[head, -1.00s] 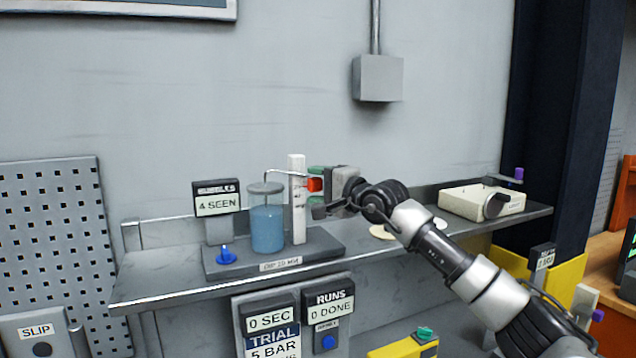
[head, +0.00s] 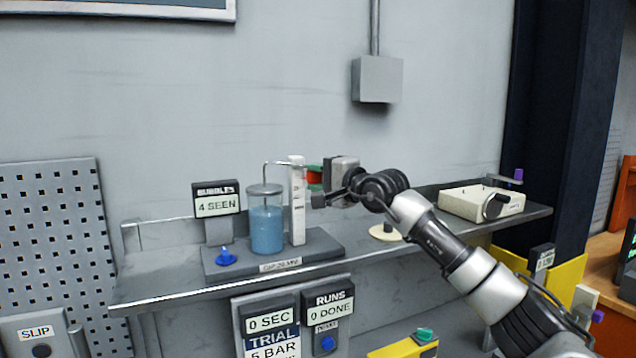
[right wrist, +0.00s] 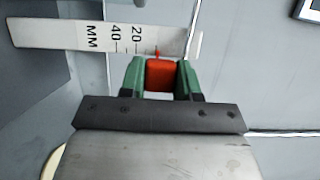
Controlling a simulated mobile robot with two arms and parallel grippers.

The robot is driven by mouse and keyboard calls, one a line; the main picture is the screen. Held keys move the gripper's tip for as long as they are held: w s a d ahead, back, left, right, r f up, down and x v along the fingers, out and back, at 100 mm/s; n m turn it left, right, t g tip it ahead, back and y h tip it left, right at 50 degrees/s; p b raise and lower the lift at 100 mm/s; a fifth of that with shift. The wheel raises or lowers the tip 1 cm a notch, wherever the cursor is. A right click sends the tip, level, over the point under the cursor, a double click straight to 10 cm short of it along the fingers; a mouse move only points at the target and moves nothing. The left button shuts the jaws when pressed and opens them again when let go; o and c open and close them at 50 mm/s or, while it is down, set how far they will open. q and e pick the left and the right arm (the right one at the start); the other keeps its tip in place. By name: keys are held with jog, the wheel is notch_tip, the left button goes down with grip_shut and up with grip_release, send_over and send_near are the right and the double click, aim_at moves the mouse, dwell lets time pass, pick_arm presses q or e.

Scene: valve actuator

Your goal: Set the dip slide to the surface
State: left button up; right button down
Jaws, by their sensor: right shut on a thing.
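The dip slide is a red block (right wrist: 160,75) beside an upright white scale (head: 297,202), whose marks 20, 40 and MM show in the right wrist view (right wrist: 115,38). My right gripper (right wrist: 160,78) is shut on the red slide, with a green finger on each side of it. In the head view the right gripper (head: 314,177) is at the upper part of the scale, partly covering the slide. A clear beaker of blue liquid (head: 267,230) stands left of the scale, with a thin bent tube over it. My left gripper is not in view.
The scale and beaker stand on a grey base (head: 325,244) on a metal shelf (head: 170,285). A "4 SEEN" bubbles display (head: 217,203) and blue knob (head: 226,257) are at left. A cream box (head: 480,203) sits at the shelf's right.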

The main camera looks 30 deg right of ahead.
jog(key=shift+r, duration=0.35)
jog(key=c, duration=0.8)
grip_release()
jog(key=shift+f, duration=0.1)
jog(key=shift+s+d+f+b, duration=0.15)
jog(key=shift+s+f+b, duration=0.05)
jog(key=shift+s+b, duration=0.25)
jog(key=b+v, duration=0.5)
jog(key=v, duration=0.5)
jog(key=shift+r, duration=0.2)
